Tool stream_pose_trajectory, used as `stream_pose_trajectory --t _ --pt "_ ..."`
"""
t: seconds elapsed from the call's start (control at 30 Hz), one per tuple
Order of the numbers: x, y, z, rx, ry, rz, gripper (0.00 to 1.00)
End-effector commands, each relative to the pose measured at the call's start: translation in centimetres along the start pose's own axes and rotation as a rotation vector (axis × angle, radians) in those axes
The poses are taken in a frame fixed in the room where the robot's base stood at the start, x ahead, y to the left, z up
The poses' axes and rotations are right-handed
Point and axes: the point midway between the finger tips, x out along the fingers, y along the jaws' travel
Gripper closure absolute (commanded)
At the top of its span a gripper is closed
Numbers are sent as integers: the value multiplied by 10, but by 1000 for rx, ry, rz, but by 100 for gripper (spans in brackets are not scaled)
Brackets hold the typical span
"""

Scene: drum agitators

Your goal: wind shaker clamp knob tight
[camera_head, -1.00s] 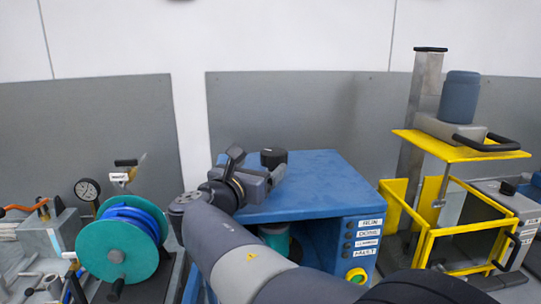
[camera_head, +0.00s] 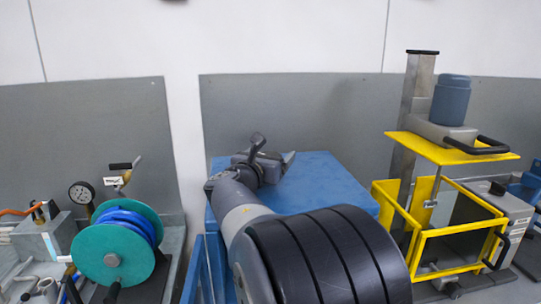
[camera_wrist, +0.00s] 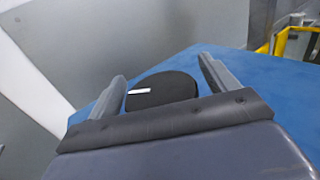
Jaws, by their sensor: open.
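The black round clamp knob (camera_wrist: 162,92) with a white mark on its top shows in the wrist view, on the blue top of the shaker cabinet (camera_head: 325,185). My gripper (camera_head: 274,150) is over the rear left part of that top, its two fingers spread. In the wrist view the fingers of my gripper (camera_wrist: 162,68) stand on either side of the knob, with a visible gap at the right finger. Whether the left finger touches it I cannot tell. In the head view the knob is hidden behind my gripper.
A yellow-framed drum agitator (camera_head: 452,150) with a blue-grey motor stands to the right. A teal hose reel (camera_head: 112,254) and a pressure gauge (camera_head: 82,192) are at the left. A grey panel (camera_head: 330,115) rises behind the cabinet.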

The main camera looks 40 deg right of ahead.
Motion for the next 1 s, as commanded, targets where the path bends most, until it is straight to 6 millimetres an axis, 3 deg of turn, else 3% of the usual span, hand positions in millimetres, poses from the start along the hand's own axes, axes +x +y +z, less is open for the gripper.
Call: stream_pose_trajectory --t 0.57,0.77,1.0 --pt "0 0 0 0 0 0 63" --pt "0 1 1 0 -1 -34 63" --pt "0 -1 3 -1 1 -193 63"
